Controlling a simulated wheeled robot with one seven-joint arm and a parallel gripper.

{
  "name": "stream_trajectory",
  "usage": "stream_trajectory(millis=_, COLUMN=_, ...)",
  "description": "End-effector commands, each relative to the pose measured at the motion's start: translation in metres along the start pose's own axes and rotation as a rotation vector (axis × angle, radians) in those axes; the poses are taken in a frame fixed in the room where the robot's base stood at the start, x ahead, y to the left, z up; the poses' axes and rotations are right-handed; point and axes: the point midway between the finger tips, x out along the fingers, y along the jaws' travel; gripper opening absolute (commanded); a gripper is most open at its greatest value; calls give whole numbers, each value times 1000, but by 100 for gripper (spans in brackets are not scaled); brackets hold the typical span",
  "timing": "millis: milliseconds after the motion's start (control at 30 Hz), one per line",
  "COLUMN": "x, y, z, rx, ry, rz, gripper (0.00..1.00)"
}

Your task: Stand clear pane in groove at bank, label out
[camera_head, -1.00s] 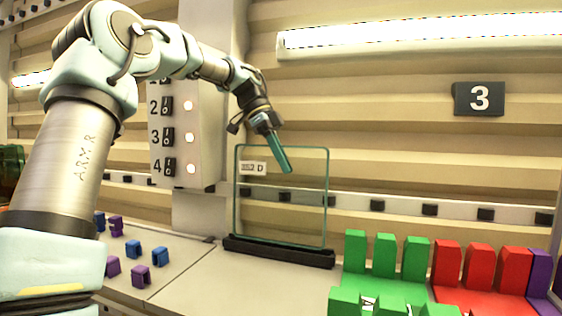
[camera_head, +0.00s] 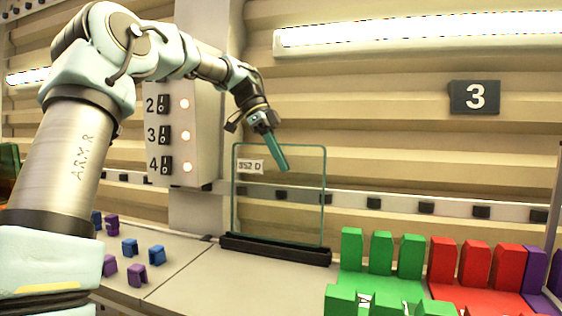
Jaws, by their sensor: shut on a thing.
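The clear pane (camera_head: 290,207) stands upright, its lower edge at the long black grooved base (camera_head: 275,249) on the bench. Whether it is fully seated in the groove is too small to tell. A white label (camera_head: 250,166) with dark lettering sits near the pane's upper left and faces the camera. My gripper (camera_head: 279,155) reaches down from the upper left, with its teal fingers across the pane's top edge. It is shut on the pane near the middle of that edge. The far finger is hard to make out.
A switch box (camera_head: 172,134) hangs behind and left of the pane. Green blocks (camera_head: 381,253) and red blocks (camera_head: 475,264) stand close to its right. Small blue and purple clips (camera_head: 138,274) lie on the left bench. Bare bench (camera_head: 215,280) lies in front of the base.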

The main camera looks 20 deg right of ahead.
Motion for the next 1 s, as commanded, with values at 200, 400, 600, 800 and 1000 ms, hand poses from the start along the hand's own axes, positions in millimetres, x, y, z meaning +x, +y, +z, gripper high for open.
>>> stream_trajectory(millis=200, x=0, y=0, z=0, rx=1, ry=1, rz=-2, gripper=0)
stream_trajectory(millis=400, x=2, y=0, z=1, rx=1, ry=1, rz=-2, gripper=0)
stream_trajectory(millis=600, x=4, y=0, z=2, rx=1, ry=1, rz=-2, gripper=0)
stream_trajectory(millis=800, x=6, y=0, z=3, rx=1, ry=1, rz=-2, gripper=0)
stream_trajectory(millis=1000, x=8, y=0, z=4, rx=1, ry=1, rz=-2, gripper=0)
